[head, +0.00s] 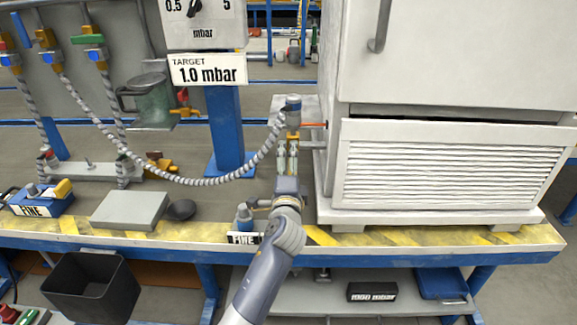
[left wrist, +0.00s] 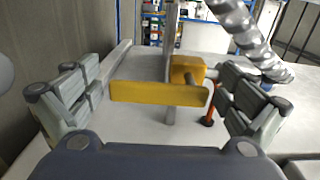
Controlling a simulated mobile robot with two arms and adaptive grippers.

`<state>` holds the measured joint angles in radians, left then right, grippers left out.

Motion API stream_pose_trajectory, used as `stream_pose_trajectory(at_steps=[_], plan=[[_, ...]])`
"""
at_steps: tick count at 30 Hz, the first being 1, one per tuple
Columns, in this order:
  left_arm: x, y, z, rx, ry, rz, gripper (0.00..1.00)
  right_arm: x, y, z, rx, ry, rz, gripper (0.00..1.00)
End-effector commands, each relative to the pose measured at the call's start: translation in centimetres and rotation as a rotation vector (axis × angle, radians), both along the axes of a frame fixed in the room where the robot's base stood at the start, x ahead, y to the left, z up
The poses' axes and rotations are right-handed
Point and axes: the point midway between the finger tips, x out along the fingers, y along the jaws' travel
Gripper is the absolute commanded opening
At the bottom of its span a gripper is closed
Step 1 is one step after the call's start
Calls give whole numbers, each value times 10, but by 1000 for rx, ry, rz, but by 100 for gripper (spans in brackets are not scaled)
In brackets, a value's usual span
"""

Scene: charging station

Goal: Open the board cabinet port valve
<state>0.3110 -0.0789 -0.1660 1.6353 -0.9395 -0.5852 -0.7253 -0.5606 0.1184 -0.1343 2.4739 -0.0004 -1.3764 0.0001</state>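The white board cabinet (head: 430,60) stands on the bench at the right. A port valve with a yellow bar handle (left wrist: 150,93) shows in the left wrist view; the handle lies crosswise on a yellow block. An orange-red rod (left wrist: 213,103) with a dark end is beside it. My left gripper (head: 288,152) reaches up beside the cabinet's left side, below the hose end. In the left wrist view its two fingers are spread wide, with the yellow handle between them and no clear contact. The gripper hides much of the valve in the head view. My right gripper is not in view.
A grey ribbed hose (head: 190,181) hangs from the left panel to the port fitting (head: 292,103). A blue post carries a "TARGET 1.0 mbar" sign (head: 208,69). A grey block (head: 130,210), a blue FINE unit (head: 42,200) and a black bin (head: 92,288) are left.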

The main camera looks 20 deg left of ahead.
Motion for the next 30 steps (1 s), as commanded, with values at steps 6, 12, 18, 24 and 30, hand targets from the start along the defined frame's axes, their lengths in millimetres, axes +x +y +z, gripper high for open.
stream_pose_trajectory(at_steps=[6, 12, 18, 24, 30], plan=[[0, 0, 0, 4, 1, 0, 100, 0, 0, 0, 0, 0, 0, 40], [-5, -2, -1, 5, 2, -1, 100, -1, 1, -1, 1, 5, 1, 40], [-34, -10, -1, 3, 2, -1, 100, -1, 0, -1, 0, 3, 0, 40], [-75, -22, -2, 1, 2, -2, 100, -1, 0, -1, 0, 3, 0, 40], [-104, -30, -2, 2, 3, -1, 100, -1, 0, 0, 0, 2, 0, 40]])
